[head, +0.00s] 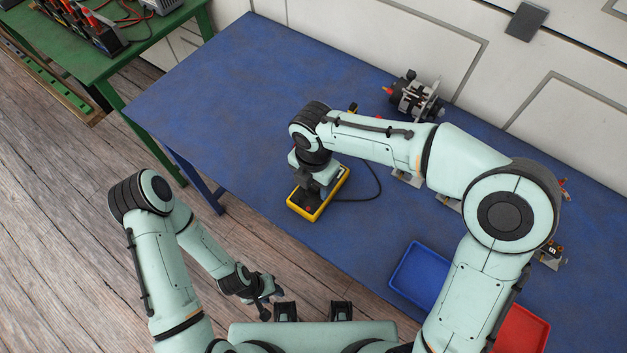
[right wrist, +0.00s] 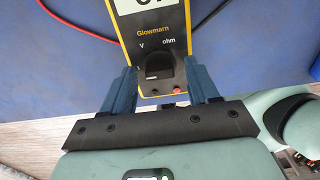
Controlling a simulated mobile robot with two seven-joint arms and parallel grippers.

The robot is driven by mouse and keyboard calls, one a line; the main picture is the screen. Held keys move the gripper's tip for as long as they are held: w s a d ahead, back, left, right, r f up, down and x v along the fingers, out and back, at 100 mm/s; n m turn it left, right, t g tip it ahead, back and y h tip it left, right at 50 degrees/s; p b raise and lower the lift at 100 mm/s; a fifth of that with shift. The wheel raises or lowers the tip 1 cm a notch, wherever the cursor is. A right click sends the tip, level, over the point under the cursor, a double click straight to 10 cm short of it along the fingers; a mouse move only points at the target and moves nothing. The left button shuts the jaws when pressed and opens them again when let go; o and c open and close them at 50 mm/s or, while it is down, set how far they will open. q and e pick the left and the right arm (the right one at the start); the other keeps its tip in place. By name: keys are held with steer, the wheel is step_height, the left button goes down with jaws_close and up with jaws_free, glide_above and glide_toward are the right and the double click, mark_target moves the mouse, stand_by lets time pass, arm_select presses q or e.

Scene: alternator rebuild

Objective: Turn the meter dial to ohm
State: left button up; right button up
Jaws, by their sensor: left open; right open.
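The yellow-edged meter (head: 299,206) lies on the blue bench under my right arm in the head view. In the right wrist view its black face (right wrist: 123,30) carries "Glowmarn", "V" and "ohm" labels and part of a display. The dark dial (right wrist: 159,66) sits below the labels; its exact setting is hard to read. My right gripper (right wrist: 161,72) is open, with one blue finger on each side of the dial; contact cannot be told. My left gripper (head: 265,290) is open and empty, off the bench's front edge, away from the meter.
A red lead (right wrist: 72,28) and a dark cable (head: 377,180) run beside the meter. An alternator assembly (head: 414,97) stands at the back. A blue tray (head: 394,283) and a red tray (head: 543,328) are at the right. The bench's left part is clear.

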steer(key=c, duration=1.1)
steer(key=shift+o, duration=0.2)
